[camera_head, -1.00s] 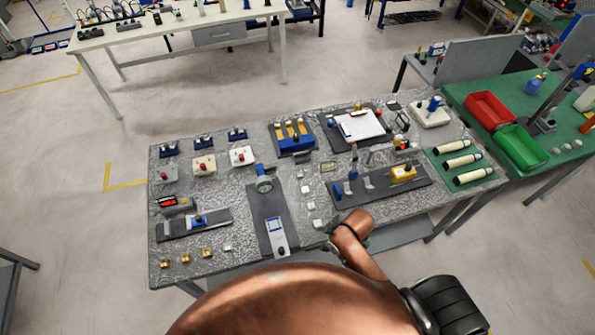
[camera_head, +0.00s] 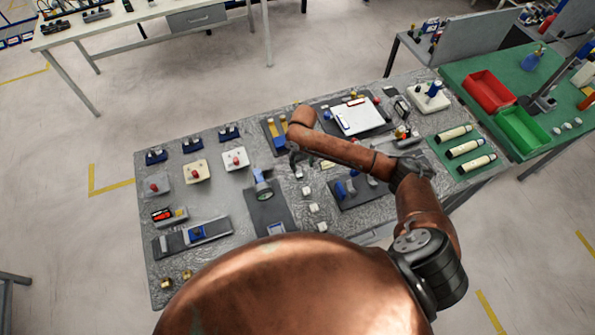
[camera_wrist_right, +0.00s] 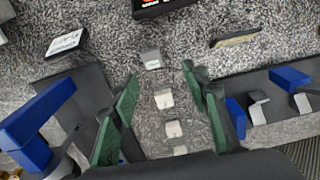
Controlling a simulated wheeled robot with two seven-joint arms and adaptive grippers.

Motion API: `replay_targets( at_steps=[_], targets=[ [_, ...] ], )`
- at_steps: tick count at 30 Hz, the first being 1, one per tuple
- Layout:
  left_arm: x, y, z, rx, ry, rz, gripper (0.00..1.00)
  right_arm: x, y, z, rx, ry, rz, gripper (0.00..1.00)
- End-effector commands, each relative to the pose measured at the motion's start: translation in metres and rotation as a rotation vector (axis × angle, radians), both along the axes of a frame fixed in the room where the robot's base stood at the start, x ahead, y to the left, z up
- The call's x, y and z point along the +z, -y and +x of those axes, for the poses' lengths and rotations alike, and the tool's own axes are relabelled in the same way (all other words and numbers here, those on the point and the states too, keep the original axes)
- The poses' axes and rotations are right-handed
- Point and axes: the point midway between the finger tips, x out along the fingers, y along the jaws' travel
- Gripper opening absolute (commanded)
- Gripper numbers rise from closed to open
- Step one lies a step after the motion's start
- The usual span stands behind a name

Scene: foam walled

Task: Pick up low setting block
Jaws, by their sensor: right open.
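Several small pale setting blocks stand in a row on the grey table; I see one in the head view (camera_head: 306,191), and others run toward the front. I cannot tell by height which is the low one. In the right wrist view a block (camera_wrist_right: 163,99) lies between the green-padded fingers, with another block (camera_wrist_right: 151,58) beyond the fingertips. My right gripper (camera_head: 299,160) hangs over the table at the far end of the row. In the right wrist view the gripper (camera_wrist_right: 161,78) is open and empty. My left gripper is not in view.
A clipboard (camera_head: 358,119) and a blue-yellow rack (camera_head: 277,140) lie behind. Gaps around the blocks are narrow.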

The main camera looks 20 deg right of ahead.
Motion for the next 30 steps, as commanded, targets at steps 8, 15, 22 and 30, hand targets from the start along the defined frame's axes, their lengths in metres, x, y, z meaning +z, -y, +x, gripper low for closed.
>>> replay_targets(
  at_steps=[8, 15, 22, 30],
  targets=[
    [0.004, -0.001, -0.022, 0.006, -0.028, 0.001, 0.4, -0.029, -0.008, 0.004, 0.004, -0.001, 0.003, 0.42],
    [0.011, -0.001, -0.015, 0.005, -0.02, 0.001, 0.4, -0.063, -0.01, 0.007, 0.001, 0.0, 0.002, 0.42],
    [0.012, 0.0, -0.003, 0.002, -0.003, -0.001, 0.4, -0.071, -0.009, 0.007, 0.0, 0.002, 0.001, 0.42],
    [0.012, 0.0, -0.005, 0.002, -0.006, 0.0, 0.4, -0.071, -0.009, 0.007, 0.0, 0.002, 0.001, 0.3]
  ],
)
